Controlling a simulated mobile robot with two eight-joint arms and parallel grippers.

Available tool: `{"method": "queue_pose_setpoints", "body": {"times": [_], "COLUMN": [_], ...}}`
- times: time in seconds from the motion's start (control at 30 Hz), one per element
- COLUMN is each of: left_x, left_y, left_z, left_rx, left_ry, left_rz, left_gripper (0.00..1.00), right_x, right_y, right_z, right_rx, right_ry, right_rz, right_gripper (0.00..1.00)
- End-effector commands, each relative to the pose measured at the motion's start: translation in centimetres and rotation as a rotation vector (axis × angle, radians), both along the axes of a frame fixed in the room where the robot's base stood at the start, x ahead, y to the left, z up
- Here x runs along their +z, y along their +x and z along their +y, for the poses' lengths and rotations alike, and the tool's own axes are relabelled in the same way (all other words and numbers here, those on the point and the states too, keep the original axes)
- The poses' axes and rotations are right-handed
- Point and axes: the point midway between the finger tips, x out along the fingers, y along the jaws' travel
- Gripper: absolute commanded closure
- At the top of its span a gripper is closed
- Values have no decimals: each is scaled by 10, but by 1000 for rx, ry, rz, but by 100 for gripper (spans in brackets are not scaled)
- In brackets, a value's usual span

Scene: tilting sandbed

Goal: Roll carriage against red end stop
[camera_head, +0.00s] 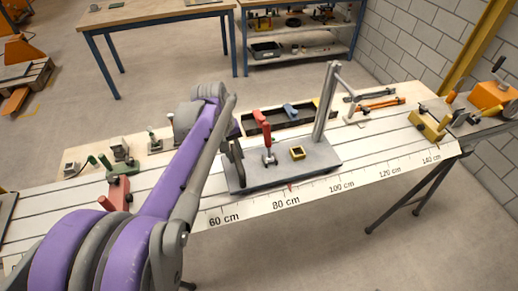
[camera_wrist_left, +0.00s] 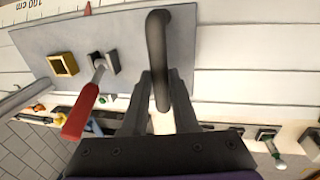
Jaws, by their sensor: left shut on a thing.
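The carriage (camera_head: 310,158) is a grey plate on the long white slotted bed, with its front pointer near the 80 cm mark. It carries an upright post, a red-handled clamp (camera_head: 262,128) and a small yellow square frame (camera_head: 297,153). The red end stop (camera_head: 118,192) is on the bed to the left, well apart from the carriage. My left gripper (camera_wrist_left: 162,90) is shut on the dark curved handle (camera_wrist_left: 158,45) at the carriage's left end. The carriage plate (camera_wrist_left: 65,38) also shows in the left wrist view. My left arm covers part of the bed between stop and carriage.
A yellow end stop (camera_head: 428,124) is at the right end of the bed. A dark tray (camera_head: 285,120) with tools and several small clamps lie along the bed's back side. A wooden workbench (camera_head: 150,12) and a shelf stand behind.

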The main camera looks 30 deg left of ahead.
Motion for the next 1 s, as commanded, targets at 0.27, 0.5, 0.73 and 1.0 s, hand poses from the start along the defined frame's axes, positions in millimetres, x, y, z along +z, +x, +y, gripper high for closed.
{"method": "queue_pose_setpoints", "body": {"times": [0.27, 0.5, 0.73, 1.0], "left_x": [0, 0, 0, 0], "left_y": [-79, -143, -190, -220], "left_z": [69, 122, 162, 188], "left_rx": [14, 11, 7, 2], "left_ry": [3, 3, 2, 1], "left_rz": [1, 2, 1, 0], "left_gripper": [100, 100, 100, 100], "right_x": [-7, -13, -18, -21], "right_y": [-2, -4, -6, -7], "right_z": [0, 0, 0, 0], "right_rx": [0, 0, 0, 0], "right_ry": [0, 0, 0, 0], "right_rz": [5, 8, 11, 13], "right_gripper": [21, 21, 21, 21]}}
